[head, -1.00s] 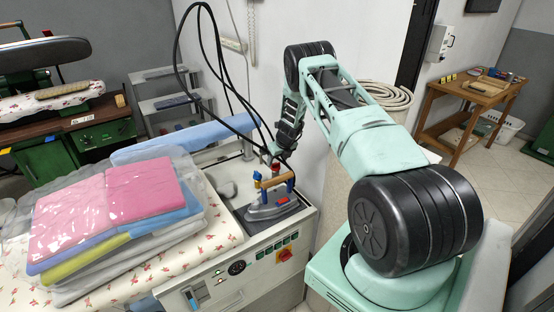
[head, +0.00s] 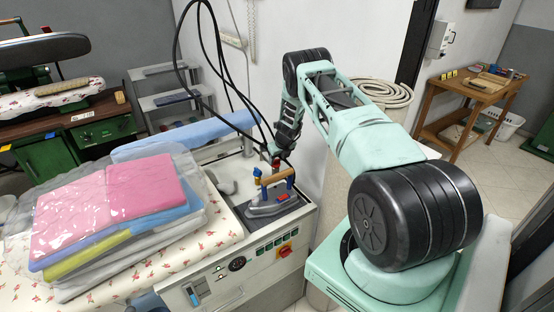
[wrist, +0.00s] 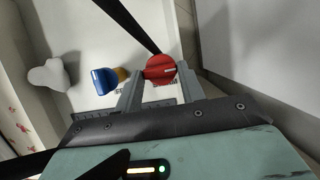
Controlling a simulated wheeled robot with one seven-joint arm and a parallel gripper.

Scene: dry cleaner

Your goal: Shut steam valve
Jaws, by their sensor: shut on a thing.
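A round red valve knob (wrist: 160,68) with a white mark sits between my fingertips in the wrist view. My gripper (wrist: 157,78) is shut on it. A blue valve handle (wrist: 104,81) on a brass fitting stands just left of the fingers, apart from them. In the head view my gripper (head: 276,152) reaches down to the back of the ironing station, behind the iron. The red knob is small there and mostly hidden by the gripper. The blue handle (head: 257,173) shows left of it.
The iron (head: 272,204) with a wooden handle rests on the station, close in front of my gripper. Black hoses (head: 222,75) loop beside the arm. Folded bagged clothes (head: 115,215) lie on the flowered board at left. A white wall stands behind.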

